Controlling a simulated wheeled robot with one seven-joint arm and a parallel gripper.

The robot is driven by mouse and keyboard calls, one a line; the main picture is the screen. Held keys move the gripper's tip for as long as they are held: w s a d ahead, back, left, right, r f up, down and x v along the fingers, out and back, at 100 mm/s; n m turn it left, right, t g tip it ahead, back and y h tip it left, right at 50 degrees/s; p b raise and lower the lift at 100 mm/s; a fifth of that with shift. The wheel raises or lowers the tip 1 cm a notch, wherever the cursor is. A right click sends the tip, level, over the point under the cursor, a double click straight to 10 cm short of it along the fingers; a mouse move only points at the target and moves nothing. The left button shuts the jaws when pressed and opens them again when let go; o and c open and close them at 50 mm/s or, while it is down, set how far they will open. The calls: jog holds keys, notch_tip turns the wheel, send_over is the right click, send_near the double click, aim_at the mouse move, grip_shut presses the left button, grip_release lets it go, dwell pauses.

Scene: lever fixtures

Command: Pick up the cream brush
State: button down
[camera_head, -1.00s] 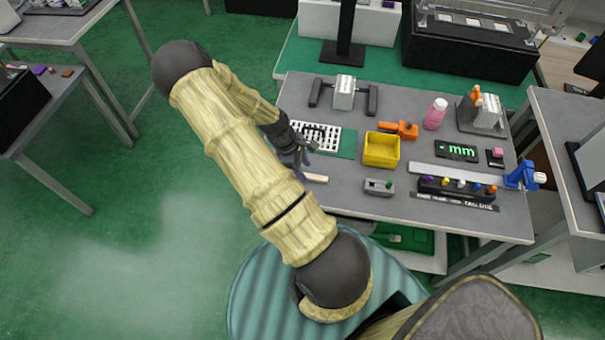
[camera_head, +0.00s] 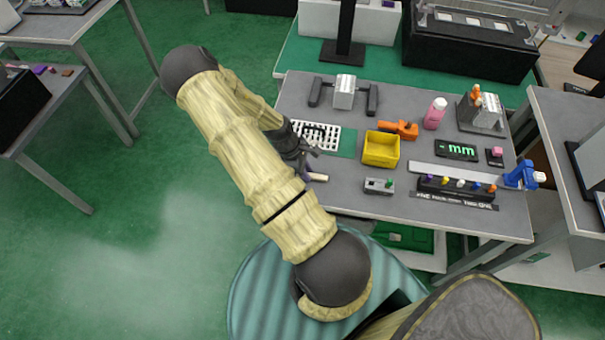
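A small cream piece, which looks like the cream brush (camera_head: 319,177), lies at the left front edge of the grey table (camera_head: 345,205). My gripper (camera_head: 308,170) is right at its left end, and my arm and gripper hide part of that end. A purple bit shows at the gripper's tip. The fingers are too small and covered to tell whether they are open or touch the brush.
A white perforated tray (camera_head: 323,138) lies just behind my gripper. A yellow bin (camera_head: 381,150) and a grey switch block (camera_head: 379,186) stand to the right. An orange clamp (camera_head: 399,130) is behind the bin. Bare table lies between the brush and the switch block.

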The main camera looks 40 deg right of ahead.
notch_tip(320, 180, up, 10)
jog(key=shift+b, duration=0.3)
dwell(0.4)
dwell(0.4)
